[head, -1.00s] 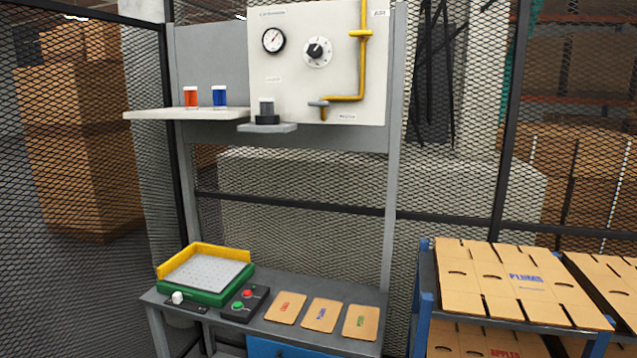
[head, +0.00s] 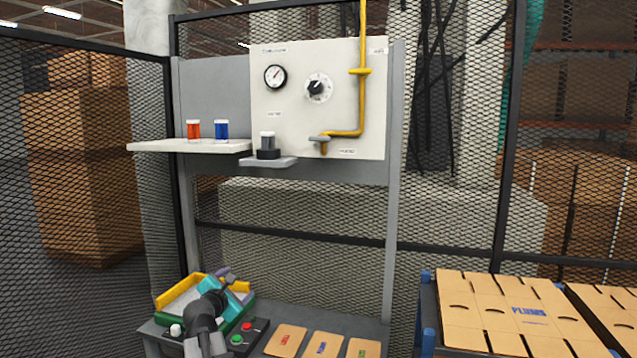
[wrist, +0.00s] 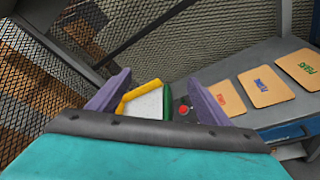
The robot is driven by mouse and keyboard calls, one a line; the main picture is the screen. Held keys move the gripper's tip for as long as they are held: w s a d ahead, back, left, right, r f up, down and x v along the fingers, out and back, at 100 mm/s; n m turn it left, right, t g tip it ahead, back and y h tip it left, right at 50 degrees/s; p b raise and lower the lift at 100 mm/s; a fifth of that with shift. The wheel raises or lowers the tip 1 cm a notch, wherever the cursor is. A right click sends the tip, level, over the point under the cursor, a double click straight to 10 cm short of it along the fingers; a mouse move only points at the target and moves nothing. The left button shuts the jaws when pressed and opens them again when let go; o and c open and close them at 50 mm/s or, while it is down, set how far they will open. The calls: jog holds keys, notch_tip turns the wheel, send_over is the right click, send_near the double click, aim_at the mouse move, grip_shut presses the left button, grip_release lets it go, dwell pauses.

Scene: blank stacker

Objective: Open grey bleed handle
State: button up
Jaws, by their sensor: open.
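The grey bleed handle (head: 320,138) sits at the lower end of the yellow pipe (head: 346,133) on the white panel (head: 300,100). It lies about level and points left from the pipe. My gripper (head: 240,280) is low over the yellow and green tray on the bench, well below and to the left of the handle. In the wrist view my gripper (wrist: 157,98) shows two purple fingers spread apart with nothing between them. The handle is not in the wrist view.
The panel carries a gauge (head: 275,77) and a dial (head: 318,88). A shelf (head: 190,146) holds a red and a blue canister; a dark-based one stands on a small ledge (head: 268,162). Button box (head: 246,335) and cards (head: 286,340) lie on the bench. Space before the panel is clear.

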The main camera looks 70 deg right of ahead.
jog(key=s+d+r+n+h, duration=0.1)
jog(key=s+d+r, duration=0.1)
jog(key=s+r, duration=0.35)
jog(key=s+d+r+n+g+h+p, duration=0.1)
jog(key=s+d+r+h, duration=0.1)
jog(key=r, duration=0.7)
jog(key=s+d+r+n+h, duration=0.1)
jog(key=s+d+r, duration=0.15)
jog(key=r, duration=0.45)
jog(key=n+g+h, duration=0.1)
jog(key=n+h, duration=0.2)
jog(key=h, duration=0.1)
send_near(319, 140)
jog(key=a, duration=0.3)
jog(key=shift+d+f+p, duration=0.25)
jog(key=shift+f+p, duration=0.05)
jog(key=shift+p, duration=0.1)
jog(key=shift+p+x, duration=1.85)
jog(key=shift+x, duration=5.1)
jog(key=shift+d+f, duration=0.1)
jog(key=shift+f, duration=0.15)
